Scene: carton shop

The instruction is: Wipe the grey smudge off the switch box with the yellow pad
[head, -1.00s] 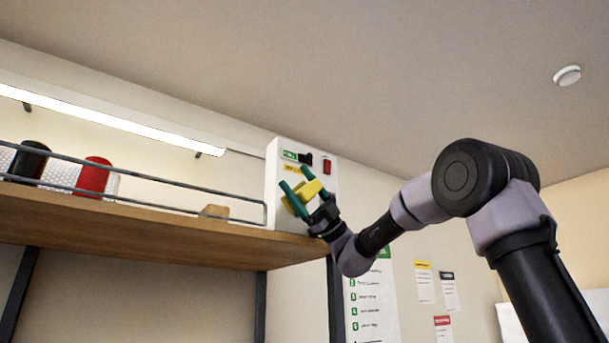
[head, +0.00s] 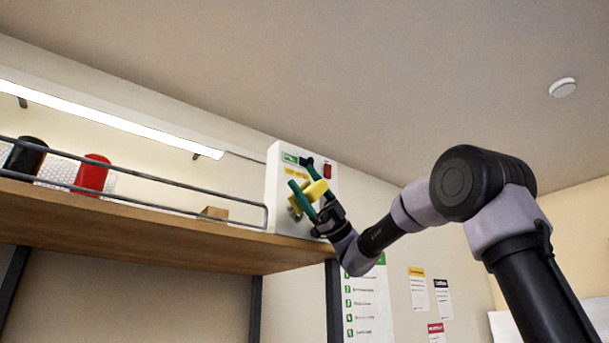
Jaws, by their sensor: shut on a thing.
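The white switch box (head: 276,192) stands at the right end of the wooden shelf in the head view. Its front has a green label, a yellow label, a dark switch and a red switch (head: 327,171). My gripper (head: 304,182) is in front of that face, its green fingers shut on the yellow pad (head: 313,190). The pad is at or very near the face; I cannot tell whether it touches. A small greyish patch shows beside the pad, low on the face, but I cannot tell for sure that it is the smudge. Fingers and pad hide part of the face.
The shelf (head: 150,232) has a metal rail (head: 150,178) along its front. Notices (head: 362,305) hang on the wall below right. The space above my arm is clear.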

